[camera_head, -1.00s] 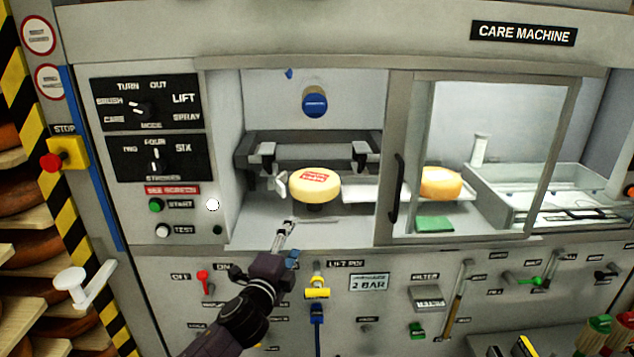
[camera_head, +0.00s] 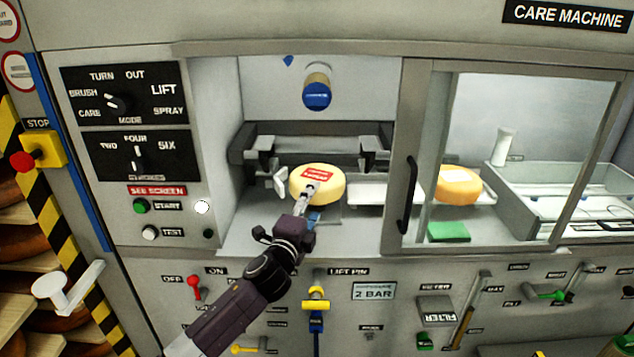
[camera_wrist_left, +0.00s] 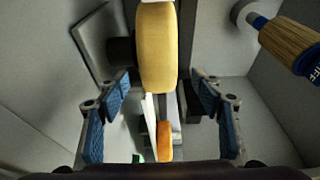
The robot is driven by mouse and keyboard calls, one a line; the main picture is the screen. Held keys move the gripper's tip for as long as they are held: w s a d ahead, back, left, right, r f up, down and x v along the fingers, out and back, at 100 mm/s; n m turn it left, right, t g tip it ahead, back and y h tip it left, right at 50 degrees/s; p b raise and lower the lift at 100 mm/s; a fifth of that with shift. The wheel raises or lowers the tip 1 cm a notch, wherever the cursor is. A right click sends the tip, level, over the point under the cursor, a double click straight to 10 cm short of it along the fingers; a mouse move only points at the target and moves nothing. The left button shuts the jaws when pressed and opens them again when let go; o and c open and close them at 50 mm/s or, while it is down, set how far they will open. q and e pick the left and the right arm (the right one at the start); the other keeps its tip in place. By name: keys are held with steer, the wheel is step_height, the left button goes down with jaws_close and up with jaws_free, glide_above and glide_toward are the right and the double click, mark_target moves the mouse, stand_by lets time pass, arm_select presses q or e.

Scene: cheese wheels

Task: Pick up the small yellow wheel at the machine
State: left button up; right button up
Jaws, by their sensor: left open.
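The small yellow wheel (camera_head: 322,184) with a red label on top sits in the machine's open left bay, in front of a dark rail. My left gripper (camera_head: 310,190) reaches in from below and overlaps the wheel's front in the head view. In the left wrist view the wheel (camera_wrist_left: 156,45) is ahead of and between the two open blue-padded fingers (camera_wrist_left: 161,112); I see no contact. The far side of the wheel is hidden. My right gripper is not in view.
A second yellow wheel (camera_head: 458,185) sits behind the sliding glass door with a black handle (camera_head: 410,190). A blue-ended brush (camera_head: 317,93) hangs above the bay and shows close by in the wrist view (camera_wrist_left: 288,42). A green pad (camera_head: 449,231) lies at right.

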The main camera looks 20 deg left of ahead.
mark_target(316, 198)
arm_select(q)
steer(key=w, duration=0.3)
steer(key=shift+w, duration=0.15)
steer(key=shift+w+f, duration=0.1)
steer(key=shift+w, duration=0.1)
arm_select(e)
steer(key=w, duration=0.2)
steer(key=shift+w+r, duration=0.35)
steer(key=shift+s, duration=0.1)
arm_select(q)
steer(key=c, duration=1)
jaws_close()
steer(key=shift+w+r, duration=0.1)
steer(key=shift+r, duration=0.2)
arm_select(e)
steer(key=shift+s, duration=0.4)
